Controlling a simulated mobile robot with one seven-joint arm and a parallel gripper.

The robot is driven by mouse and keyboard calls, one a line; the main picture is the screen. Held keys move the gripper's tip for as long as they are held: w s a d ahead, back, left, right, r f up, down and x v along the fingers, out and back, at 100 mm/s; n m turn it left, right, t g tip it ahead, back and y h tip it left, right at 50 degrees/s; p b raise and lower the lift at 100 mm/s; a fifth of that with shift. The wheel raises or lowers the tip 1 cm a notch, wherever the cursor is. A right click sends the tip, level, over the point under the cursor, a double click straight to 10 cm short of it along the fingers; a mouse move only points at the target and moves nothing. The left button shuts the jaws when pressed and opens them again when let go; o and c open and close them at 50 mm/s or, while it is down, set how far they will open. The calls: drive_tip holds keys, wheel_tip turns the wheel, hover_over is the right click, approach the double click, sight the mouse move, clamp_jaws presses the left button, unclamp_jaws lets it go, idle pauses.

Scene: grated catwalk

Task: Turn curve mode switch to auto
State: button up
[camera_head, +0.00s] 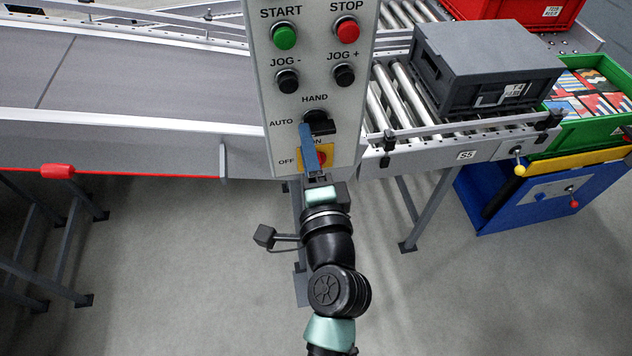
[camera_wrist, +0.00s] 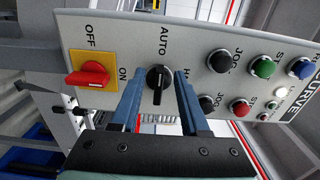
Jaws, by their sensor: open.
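The curve mode switch (camera_head: 318,121) is a black rotary knob on the grey control panel (camera_head: 312,55), between the AUTO and HAND labels. In the wrist view the knob (camera_wrist: 158,83) shows between my two blue fingers, and its raised grip lies roughly in line with the AUTO label. My gripper (camera_wrist: 161,76) is open, one finger on each side of the knob in the picture; I cannot tell whether either touches it. In the head view my gripper (camera_head: 309,130) reaches up to the panel from below and covers part of the knob and the switch under it.
The red and yellow ON/OFF switch (camera_wrist: 90,77) sits close beside the knob. Green START (camera_head: 284,36), red STOP (camera_head: 347,30) and black jog buttons (camera_head: 288,80) are above it. Conveyors (camera_head: 120,75) lie behind the panel; a grey crate (camera_head: 487,65) stands at right.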

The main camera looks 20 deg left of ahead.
drive_tip(key=b+v, duration=0.3)
drive_tip(key=v, duration=0.7)
drive_tip(key=shift+s+d, duration=0.25)
drive_tip(key=w+d+r+n+t+h, duration=0.1)
drive_tip(key=w+d+r+n+t, duration=0.2)
drive_tip(key=r, duration=0.7)
drive_tip(key=w+d+r+n+t+h, duration=0.15)
drive_tip(key=w+r+n, duration=0.3)
drive_tip(key=r, duration=0.55)
drive_tip(key=s+d+r+n+t+h, duration=0.1)
drive_tip(key=s+d+r+t+h, duration=0.1)
drive_tip(key=r, duration=0.5)
drive_tip(key=s+d+r+n+t+h, duration=0.1)
drive_tip(key=s+d+r+t+h, duration=0.1)
drive_tip(key=r, duration=0.5)
drive_tip(key=s+d+r+n+t+h, duration=0.1)
drive_tip(key=s+d+r+t+h, duration=0.1)
drive_tip(key=r, duration=0.5)
drive_tip(key=shift+s+d+r+t+h, duration=0.25)
drive_tip(key=shift+s+r+t+h, duration=0.1)
drive_tip(key=shift+s+t+h, duration=0.5)
